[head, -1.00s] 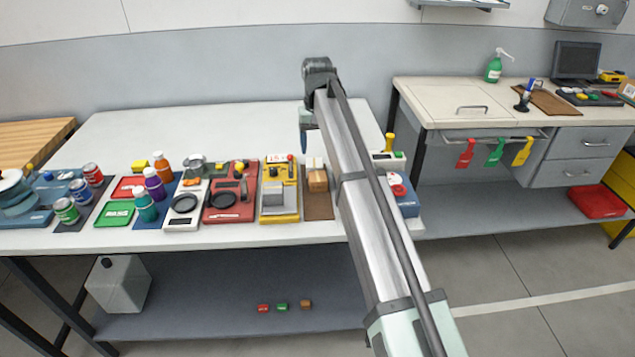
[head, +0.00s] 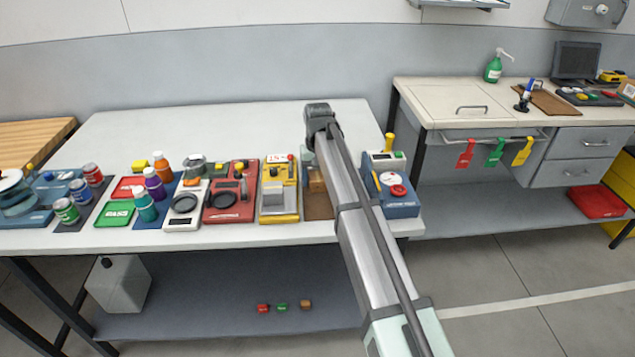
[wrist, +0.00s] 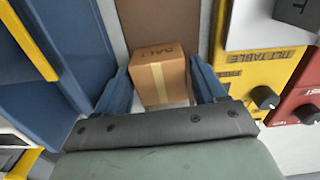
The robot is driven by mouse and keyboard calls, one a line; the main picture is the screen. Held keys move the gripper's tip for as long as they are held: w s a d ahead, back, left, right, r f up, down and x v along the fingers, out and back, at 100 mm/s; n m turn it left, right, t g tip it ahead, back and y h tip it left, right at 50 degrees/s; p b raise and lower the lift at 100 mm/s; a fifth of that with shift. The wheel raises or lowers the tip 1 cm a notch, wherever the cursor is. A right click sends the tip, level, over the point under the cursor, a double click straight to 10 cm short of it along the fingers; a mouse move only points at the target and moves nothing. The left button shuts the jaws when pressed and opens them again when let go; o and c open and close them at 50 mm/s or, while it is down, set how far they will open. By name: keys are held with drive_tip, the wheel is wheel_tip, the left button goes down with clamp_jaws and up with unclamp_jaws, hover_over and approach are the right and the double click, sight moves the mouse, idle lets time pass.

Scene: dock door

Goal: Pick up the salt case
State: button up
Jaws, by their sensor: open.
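The salt case is a small brown cardboard box (wrist: 160,78) with a pale tape strip and the word SALT on it. In the wrist view it sits between the two blue fingers of my open gripper (wrist: 160,90), with no clear grip on it. In the head view the case (head: 316,180) is partly hidden behind my arm. It sits on a brown mat (head: 318,208) on the white bench. My gripper's fingers are mostly hidden behind my arm in the head view.
A yellow test fixture (head: 279,205) stands close on the left of the case, with a red device (head: 229,205) beyond it. A blue device with a red knob (head: 397,200) stands on the right. The back of the bench (head: 230,125) is clear.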

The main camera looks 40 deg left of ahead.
drive_tip(key=shift+f, duration=0.4)
drive_tip(key=shift+c, duration=0.4)
drive_tip(key=c, duration=0.7)
drive_tip(key=shift+r, duration=0.15)
